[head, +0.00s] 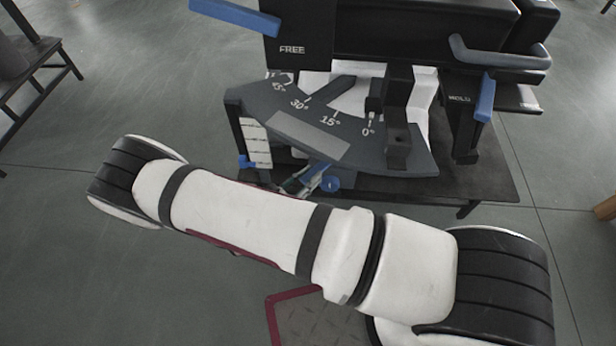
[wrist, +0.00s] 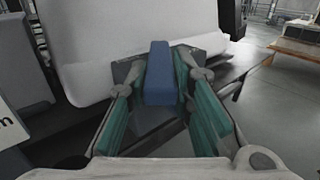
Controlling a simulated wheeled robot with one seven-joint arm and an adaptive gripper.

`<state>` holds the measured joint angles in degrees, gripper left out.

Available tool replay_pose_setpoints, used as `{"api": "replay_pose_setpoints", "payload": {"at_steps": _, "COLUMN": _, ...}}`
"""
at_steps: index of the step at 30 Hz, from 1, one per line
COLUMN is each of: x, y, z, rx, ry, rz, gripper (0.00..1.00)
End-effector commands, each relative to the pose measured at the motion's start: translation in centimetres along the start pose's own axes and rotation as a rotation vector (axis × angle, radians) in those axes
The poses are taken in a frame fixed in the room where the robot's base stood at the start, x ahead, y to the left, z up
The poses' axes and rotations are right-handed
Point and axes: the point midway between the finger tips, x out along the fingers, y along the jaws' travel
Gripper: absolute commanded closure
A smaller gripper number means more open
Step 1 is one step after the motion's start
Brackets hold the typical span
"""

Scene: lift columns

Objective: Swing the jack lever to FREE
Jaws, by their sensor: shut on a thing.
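My gripper (head: 300,183) is low at the front of the dark machine, mostly hidden behind my arm in the head view. In the wrist view my gripper (wrist: 165,100) has its green-padded fingers on both sides of a blue handle (wrist: 159,72), shut on it. In the head view part of a blue handle (head: 318,172) shows at my gripper, below the angle scale. A FREE label (head: 292,49) is at the upper left of the machine and a HOLD label (head: 459,99) is at its right. I cannot tell how the held handle joins the machine.
The angle plate (head: 310,132) is marked from 0° upward to the left. Blue bars stick out at the upper left (head: 235,17) and right (head: 485,97). The machine stands on a dark table (head: 490,180). Open floor (head: 60,240) lies to the left.

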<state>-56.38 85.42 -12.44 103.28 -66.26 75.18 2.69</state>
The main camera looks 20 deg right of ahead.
Motion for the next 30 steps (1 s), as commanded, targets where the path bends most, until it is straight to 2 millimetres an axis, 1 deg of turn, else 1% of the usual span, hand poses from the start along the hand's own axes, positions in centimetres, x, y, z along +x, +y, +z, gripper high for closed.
{"api": "replay_pose_setpoints", "payload": {"at_steps": 3, "x": 0.0, "y": 0.1, "z": 0.0, "rx": 0.002, "ry": 0.003, "rz": 0.003, "gripper": 1.00}}
{"api": "replay_pose_setpoints", "payload": {"at_steps": 4, "x": 0.0, "y": 0.1, "z": 0.0, "rx": 0.001, "ry": 0.002, "rz": 0.003, "gripper": 0.74}}
{"api": "replay_pose_setpoints", "payload": {"at_steps": 5, "x": 0.0, "y": 0.1, "z": 0.0, "rx": 0.001, "ry": 0.002, "rz": 0.003, "gripper": 0.67}}
{"api": "replay_pose_setpoints", "payload": {"at_steps": 6, "x": 0.0, "y": 0.1, "z": 0.0, "rx": 0.001, "ry": 0.002, "rz": 0.003, "gripper": 0.58}}
{"api": "replay_pose_setpoints", "payload": {"at_steps": 15, "x": 0.0, "y": 0.0, "z": 0.0, "rx": 0.001, "ry": 0.001, "rz": 0.002, "gripper": 0.58}}
{"api": "replay_pose_setpoints", "payload": {"at_steps": 19, "x": -0.7, "y": 0.1, "z": 0.0, "rx": 0.002, "ry": 0.001, "rz": 0.002, "gripper": 0.58}}
{"api": "replay_pose_setpoints", "payload": {"at_steps": 23, "x": -2.6, "y": 0.1, "z": -0.1, "rx": 0.001, "ry": 0.003, "rz": 0.004, "gripper": 0.58}}
{"api": "replay_pose_setpoints", "payload": {"at_steps": 30, "x": -7.6, "y": 0.1, "z": -0.1, "rx": 0.002, "ry": 0.003, "rz": 0.005, "gripper": 0.58}}
